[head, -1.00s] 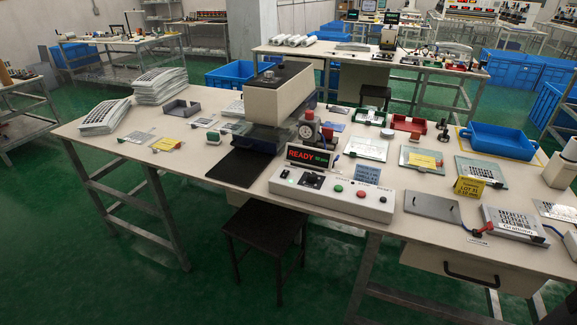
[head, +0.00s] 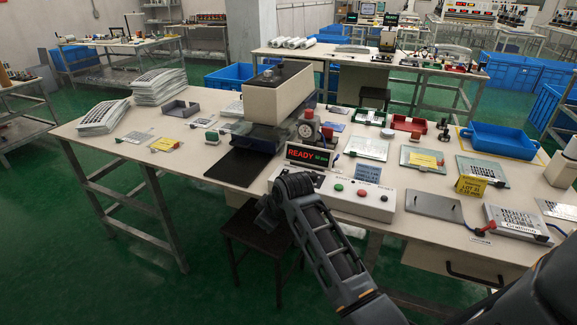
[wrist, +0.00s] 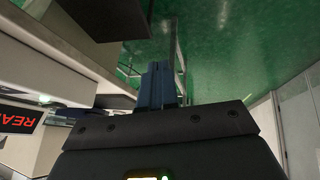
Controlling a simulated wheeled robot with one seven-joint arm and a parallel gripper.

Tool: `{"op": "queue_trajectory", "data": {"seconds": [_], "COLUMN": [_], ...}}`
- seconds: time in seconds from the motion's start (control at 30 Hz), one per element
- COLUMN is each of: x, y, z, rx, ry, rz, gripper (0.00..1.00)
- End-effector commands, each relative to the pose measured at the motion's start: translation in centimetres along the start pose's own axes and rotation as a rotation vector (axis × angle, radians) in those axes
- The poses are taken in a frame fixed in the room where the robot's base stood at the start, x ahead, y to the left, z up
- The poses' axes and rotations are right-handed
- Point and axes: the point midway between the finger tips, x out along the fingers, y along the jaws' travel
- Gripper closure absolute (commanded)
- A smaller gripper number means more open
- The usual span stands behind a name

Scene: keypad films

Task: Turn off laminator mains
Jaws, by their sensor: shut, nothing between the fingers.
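The laminator (head: 275,92), beige with a dark top, stands on the middle of the white table. Its pale control box (head: 392,209) sits at the table's front edge, with a red-lettered READY display (head: 309,155) behind it. Green (head: 337,188) and red (head: 361,194) buttons show on the box. My arm covers the box's left part, so the mains switch cannot be made out. My gripper (head: 264,222) is in front of the box's left end, above the stool. In the wrist view its blue-grey fingers (wrist: 157,84) are together, empty, with the display (wrist: 18,118) at far left.
A dark stool (head: 262,240) stands under the table's front edge. A blue instruction card (head: 367,173) stands behind the buttons. A grey plate (head: 433,205) and a yellow lot sign (head: 470,186) are to the right. The green floor in front is open at left.

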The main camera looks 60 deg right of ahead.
Motion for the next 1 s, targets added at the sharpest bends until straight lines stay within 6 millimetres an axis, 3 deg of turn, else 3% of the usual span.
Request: {"op": "queue_trajectory", "data": {"seconds": [0.03,0.17,0.3,0.5,0.7,1.0], "x": [-0.3,-1.9,-5.0,-9.9,-12.6,-13.0], "y": [2.6,8.0,13.7,19.7,22.1,22.3], "z": [-1.5,-4.1,-6.5,-8.5,-9.2,-9.2], "rx": [0.000,-0.013,-0.031,-0.054,-0.067,-0.069], "ry": [-0.017,-0.080,-0.138,-0.198,-0.225,-0.228], "rz": [-0.004,-0.040,-0.087,-0.148,-0.182,-0.186], "gripper": [1.00,1.00,1.00,1.00,1.00,1.00]}}
